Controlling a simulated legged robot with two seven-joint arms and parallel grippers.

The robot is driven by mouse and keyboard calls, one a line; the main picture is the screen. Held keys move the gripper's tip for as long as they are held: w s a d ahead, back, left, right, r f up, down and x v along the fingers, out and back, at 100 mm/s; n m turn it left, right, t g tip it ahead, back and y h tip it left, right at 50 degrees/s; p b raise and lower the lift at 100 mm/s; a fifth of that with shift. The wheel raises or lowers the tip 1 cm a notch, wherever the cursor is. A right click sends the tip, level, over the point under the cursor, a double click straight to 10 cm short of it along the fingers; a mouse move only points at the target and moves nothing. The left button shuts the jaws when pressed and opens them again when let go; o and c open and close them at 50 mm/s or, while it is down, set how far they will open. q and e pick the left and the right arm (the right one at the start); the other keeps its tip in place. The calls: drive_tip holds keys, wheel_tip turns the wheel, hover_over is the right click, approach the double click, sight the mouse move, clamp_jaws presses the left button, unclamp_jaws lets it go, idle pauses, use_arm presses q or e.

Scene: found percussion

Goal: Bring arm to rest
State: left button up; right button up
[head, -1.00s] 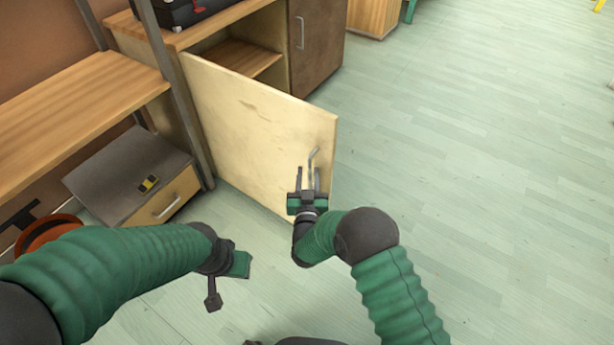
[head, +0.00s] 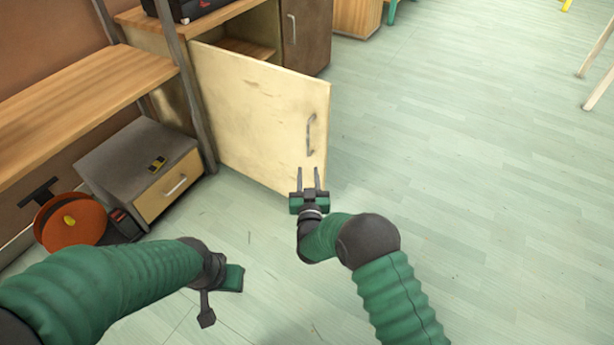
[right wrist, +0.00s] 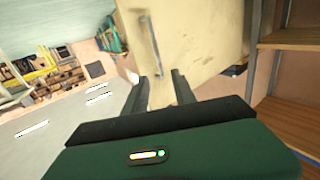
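My right gripper (head: 309,180) is open and empty. Its two fingers point at the lower part of the open pale cabinet door (head: 255,110), below the door's grey handle (head: 310,135). In the right wrist view both fingers (right wrist: 160,92) stand apart, with the door (right wrist: 200,40) and its handle (right wrist: 152,45) beyond them and nothing between the fingers. My left gripper (head: 220,292) is low at the left, over the floor. Its fingers cannot be made out clearly.
A small grey cabinet with a drawer (head: 172,184) stands at the left, with an orange round object (head: 70,222) beside it. A wooden shelf (head: 80,95) is above. The green plank floor (head: 460,150) is clear to the right. Pale furniture legs (head: 598,75) show at far right.

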drive_tip(key=s+d+r+g+p, duration=0.1)
drive_tip(key=s+d+r+g, duration=0.1)
drive_tip(key=s+d+g, duration=0.25)
drive_tip(key=s+d+r+g+p, duration=0.1)
drive_tip(key=s+d+r+g, duration=0.2)
drive_tip(key=d, duration=0.3)
drive_tip(key=s+d+m+g+h+p, duration=0.1)
drive_tip(key=s+d+g, duration=0.4)
drive_tip(key=s, duration=0.8)
drive_tip(key=s+d+g+h, duration=0.1)
drive_tip(key=s+d+g, duration=0.1)
drive_tip(key=s+d, duration=0.85)
drive_tip(key=w+r+p+v, duration=0.1)
drive_tip(key=w+p+v, duration=0.2)
drive_tip(key=p+v, duration=1.5)
drive_tip(key=w+a+r+p+v, duration=0.1)
drive_tip(key=w+p+v, duration=0.3)
drive_tip(key=p+v, duration=1.5)
drive_tip(key=shift+r+g+p, duration=0.35)
drive_tip(key=shift+g+p, duration=0.1)
drive_tip(key=shift+p, duration=0.05)
drive_tip(key=shift+a, duration=0.1)
